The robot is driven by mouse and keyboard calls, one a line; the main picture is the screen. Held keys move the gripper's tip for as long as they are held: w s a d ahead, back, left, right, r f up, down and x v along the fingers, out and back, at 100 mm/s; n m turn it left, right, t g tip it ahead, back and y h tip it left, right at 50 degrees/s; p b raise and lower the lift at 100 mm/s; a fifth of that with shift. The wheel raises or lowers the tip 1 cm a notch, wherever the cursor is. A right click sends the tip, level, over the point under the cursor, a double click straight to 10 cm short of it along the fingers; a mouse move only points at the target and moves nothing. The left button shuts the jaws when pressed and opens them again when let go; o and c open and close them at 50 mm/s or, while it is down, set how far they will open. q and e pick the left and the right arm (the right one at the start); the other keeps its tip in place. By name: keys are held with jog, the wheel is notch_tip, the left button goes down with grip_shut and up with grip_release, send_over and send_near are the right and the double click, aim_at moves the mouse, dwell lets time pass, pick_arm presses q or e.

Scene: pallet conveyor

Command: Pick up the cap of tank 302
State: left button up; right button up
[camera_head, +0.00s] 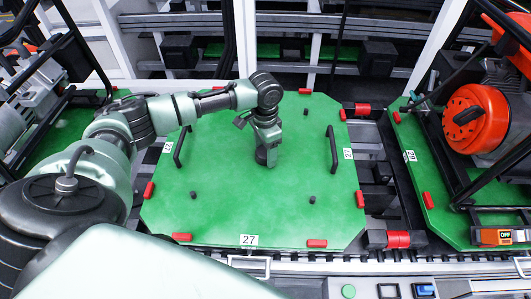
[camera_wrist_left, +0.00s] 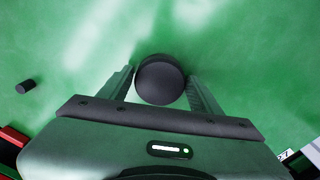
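My left gripper (camera_head: 266,158) points down over the middle of the green pallet marked 27 (camera_head: 235,215). In the left wrist view a round black cap (camera_wrist_left: 160,80) sits between the two finger tips of my left gripper (camera_wrist_left: 161,84). The fingers meet the cap's sides, so the gripper looks shut on it. In the head view the gripper mostly hides the cap, and its height above the pallet is hard to judge. No tank numbered 302 shows in either view. My right gripper is not in view.
The pallet has two black handles (camera_head: 333,149), (camera_head: 182,146), short black pegs (camera_head: 312,199) and red edge blocks (camera_head: 317,243). An orange machine (camera_head: 473,118) stands on another green pallet at the right. Conveyor rails and a button panel (camera_head: 388,290) lie at the front.

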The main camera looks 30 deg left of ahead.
aim_at(265, 151)
pick_arm(q)
jog(key=c, duration=0.8)
jog(key=shift+r, duration=0.1)
notch_tip(265, 151, up, 20)
jog(key=shift+f+b, duration=0.1)
jog(key=shift+b, duration=0.6)
